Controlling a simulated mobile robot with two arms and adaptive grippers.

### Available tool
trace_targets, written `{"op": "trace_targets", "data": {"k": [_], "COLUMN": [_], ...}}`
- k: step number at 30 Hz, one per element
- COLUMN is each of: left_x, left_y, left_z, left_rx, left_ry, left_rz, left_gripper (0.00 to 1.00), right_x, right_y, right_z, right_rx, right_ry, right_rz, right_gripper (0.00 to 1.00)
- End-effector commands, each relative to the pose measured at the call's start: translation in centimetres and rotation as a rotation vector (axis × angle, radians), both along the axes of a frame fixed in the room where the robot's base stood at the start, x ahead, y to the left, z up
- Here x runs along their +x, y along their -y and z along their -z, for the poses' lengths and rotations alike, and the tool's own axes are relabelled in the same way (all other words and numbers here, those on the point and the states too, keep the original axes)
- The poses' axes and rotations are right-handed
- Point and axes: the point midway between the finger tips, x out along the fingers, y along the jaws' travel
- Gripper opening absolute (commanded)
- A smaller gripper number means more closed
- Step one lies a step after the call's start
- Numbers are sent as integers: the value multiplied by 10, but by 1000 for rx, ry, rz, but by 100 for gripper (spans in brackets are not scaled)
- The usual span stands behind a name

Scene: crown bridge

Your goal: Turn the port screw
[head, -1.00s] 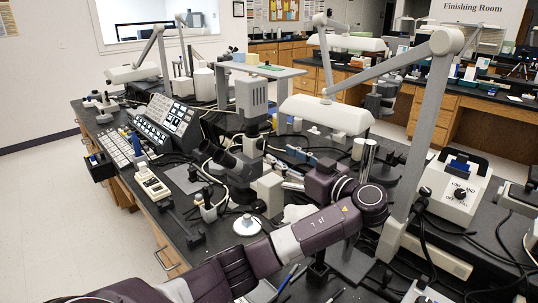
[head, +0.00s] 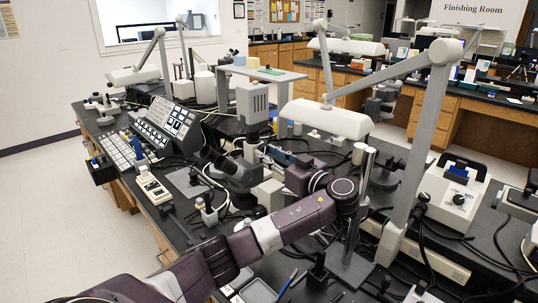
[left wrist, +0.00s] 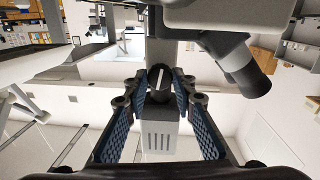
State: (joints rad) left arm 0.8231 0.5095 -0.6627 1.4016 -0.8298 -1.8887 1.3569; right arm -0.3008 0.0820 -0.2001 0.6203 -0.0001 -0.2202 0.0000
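The port screw (left wrist: 160,78) is a black knob with a white line, on the grey-white microscope. In the left wrist view it lies between the tips of my left gripper (left wrist: 161,88). The blue-padded fingers stand apart on both sides of it, and I cannot tell whether they touch it. In the head view my left gripper (head: 277,156) reaches in at the microscope head (head: 252,110) from the right, and the screw is hidden there. My right gripper is not in view.
The microscope's eyepieces (left wrist: 238,68) are close beside the gripper on the right in the wrist view. A white lamp (head: 328,117) on a grey arm hangs above my arm. A power box (head: 455,194), cables and a keypad console (head: 168,124) crowd the black bench.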

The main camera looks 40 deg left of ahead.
Motion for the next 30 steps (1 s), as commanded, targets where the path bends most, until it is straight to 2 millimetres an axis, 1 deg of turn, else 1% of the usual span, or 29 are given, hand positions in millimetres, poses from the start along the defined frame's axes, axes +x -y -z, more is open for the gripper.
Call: {"op": "trace_targets", "data": {"k": [1, 4, 5, 11, 17, 23, 30], "left_x": [0, 0, 0, 0, 0, 0, 0], "left_y": [0, 0, 0, 0, 1, 0, 1], "left_z": [0, 0, 0, 0, 0, -1, -3], "left_rx": [0, 0, 0, 1, 7, 20, 39], "left_ry": [0, 0, 0, -15, -88, -234, -459], "left_rz": [0, 0, 0, 0, 0, -1, -1], "left_gripper": [12, 1, 0, 0, 0, 0, 0], "right_x": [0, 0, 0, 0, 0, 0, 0], "right_y": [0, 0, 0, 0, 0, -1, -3], "right_z": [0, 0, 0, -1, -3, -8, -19], "right_rx": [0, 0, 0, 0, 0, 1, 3], "right_ry": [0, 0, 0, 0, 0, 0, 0], "right_rz": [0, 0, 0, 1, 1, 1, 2], "right_gripper": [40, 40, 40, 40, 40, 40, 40]}}
